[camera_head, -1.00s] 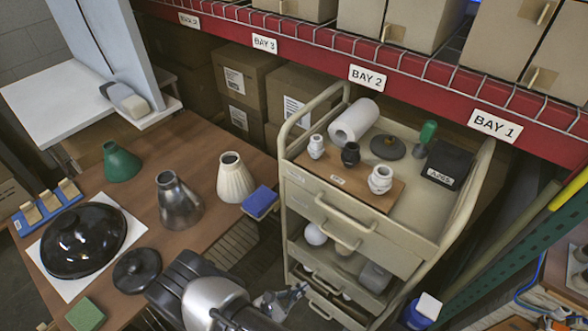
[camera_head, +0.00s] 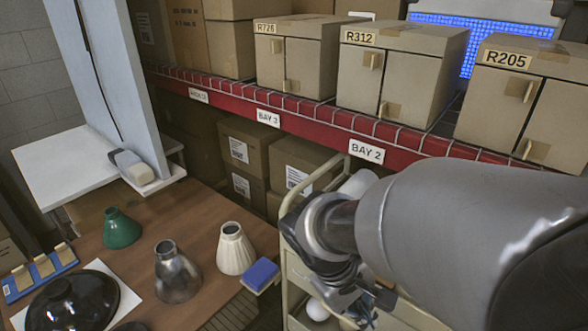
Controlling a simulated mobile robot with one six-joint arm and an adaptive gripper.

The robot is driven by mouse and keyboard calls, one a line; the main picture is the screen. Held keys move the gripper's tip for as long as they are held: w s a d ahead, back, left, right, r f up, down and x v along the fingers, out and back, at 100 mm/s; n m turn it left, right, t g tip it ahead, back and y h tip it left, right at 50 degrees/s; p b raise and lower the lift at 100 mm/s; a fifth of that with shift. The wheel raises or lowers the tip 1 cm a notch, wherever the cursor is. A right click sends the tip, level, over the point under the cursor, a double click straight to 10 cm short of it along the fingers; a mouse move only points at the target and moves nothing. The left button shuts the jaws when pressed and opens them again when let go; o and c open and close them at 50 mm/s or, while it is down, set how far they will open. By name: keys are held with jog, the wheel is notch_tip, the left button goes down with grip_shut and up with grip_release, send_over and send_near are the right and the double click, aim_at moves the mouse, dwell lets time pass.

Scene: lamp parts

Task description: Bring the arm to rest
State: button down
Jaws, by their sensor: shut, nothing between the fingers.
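My arm fills the right side of the view, and its wrist reaches left over the cream cart (camera_head: 293,290). My gripper (camera_head: 362,314) hangs at the wrist's lower end, in front of the cart, pointing down. It is shut and empty, with its tips close to the bottom edge of the picture. My arm hides most of the cart's top and the things on it. A white ball (camera_head: 317,310) shows on a cart shelf, left of the gripper.
The red rack (camera_head: 320,122) with boxes (camera_head: 393,75) runs behind.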

jog(key=s+d+r+m+t+y, duration=0.1)
jog(key=s+r+m+t+y, duration=0.3)
jog(key=s+r, duration=0.5)
jog(key=shift+s+d+m+t+y, duration=0.2)
jog(key=shift+d+m+t+y, duration=0.15)
jog(key=shift+m, duration=0.75)
